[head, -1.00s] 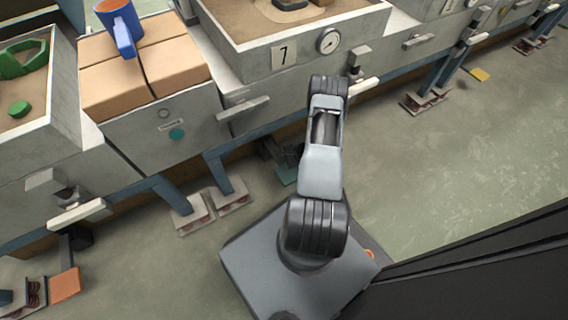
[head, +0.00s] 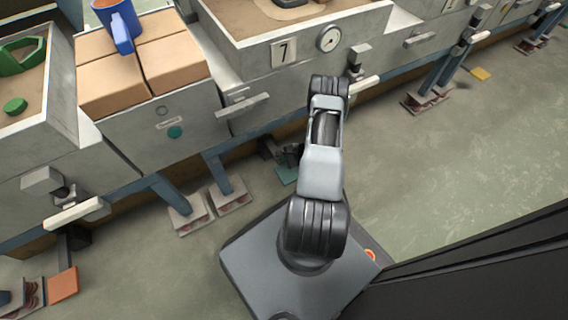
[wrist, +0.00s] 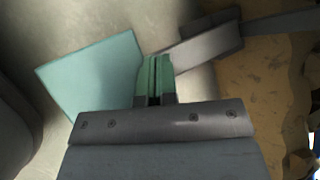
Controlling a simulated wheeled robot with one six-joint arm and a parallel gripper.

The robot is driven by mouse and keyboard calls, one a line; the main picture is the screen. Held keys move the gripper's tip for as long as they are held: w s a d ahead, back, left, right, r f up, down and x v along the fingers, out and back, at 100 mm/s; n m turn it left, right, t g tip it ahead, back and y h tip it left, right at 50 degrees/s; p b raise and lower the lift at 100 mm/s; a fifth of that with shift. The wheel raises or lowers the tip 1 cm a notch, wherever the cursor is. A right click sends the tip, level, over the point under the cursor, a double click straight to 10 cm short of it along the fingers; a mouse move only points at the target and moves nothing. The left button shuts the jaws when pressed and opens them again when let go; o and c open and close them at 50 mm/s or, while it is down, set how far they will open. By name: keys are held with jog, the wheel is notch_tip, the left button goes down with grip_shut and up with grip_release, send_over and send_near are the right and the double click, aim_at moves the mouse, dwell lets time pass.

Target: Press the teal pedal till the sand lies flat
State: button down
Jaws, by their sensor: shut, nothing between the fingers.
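The teal pedal (head: 286,174) sits low by the floor under the box marked 7, partly hidden by my arm in the head view. In the wrist view the pedal plate (wrist: 88,78) is a flat teal square left of the fingers. My gripper (wrist: 154,76) is shut and empty, its fingertips beside the plate's right edge; I cannot tell whether they touch it. In the head view the gripper is mostly hidden behind my arm.
A round gauge (head: 330,38) and a lever handle (head: 364,86) are on the box front. Open floor lies right.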

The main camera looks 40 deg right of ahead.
aim_at(285, 166)
jog(key=shift+s+f+b, duration=0.1)
jog(key=shift+f+b, duration=1.1)
jog(key=shift+f, duration=0.15)
dwell(1.1)
jog(key=shift+s+a+f+b, duration=0.15)
jog(key=shift+f+b, duration=0.25)
jog(key=shift+f, duration=0.9)
dwell(0.9)
jog(key=shift+s+r, duration=0.1)
jog(key=shift+r, duration=0.1)
jog(key=shift+r+p, duration=1.9)
jog(key=shift+r, duration=0.5)
jog(key=shift+w+r, duration=0.2)
jog(key=shift+r, duration=0.2)
jog(key=shift+r, duration=0.1)
jog(key=shift+w+r+p, duration=0.15)
jog(key=shift+r+p, duration=0.75)
jog(key=shift+r, duration=0.35)
jog(key=shift+w+r+p, duration=0.1)
jog(key=shift+r+p, duration=0.8)
jog(key=shift+r, duration=0.35)
jog(key=shift+f, duration=0.1)
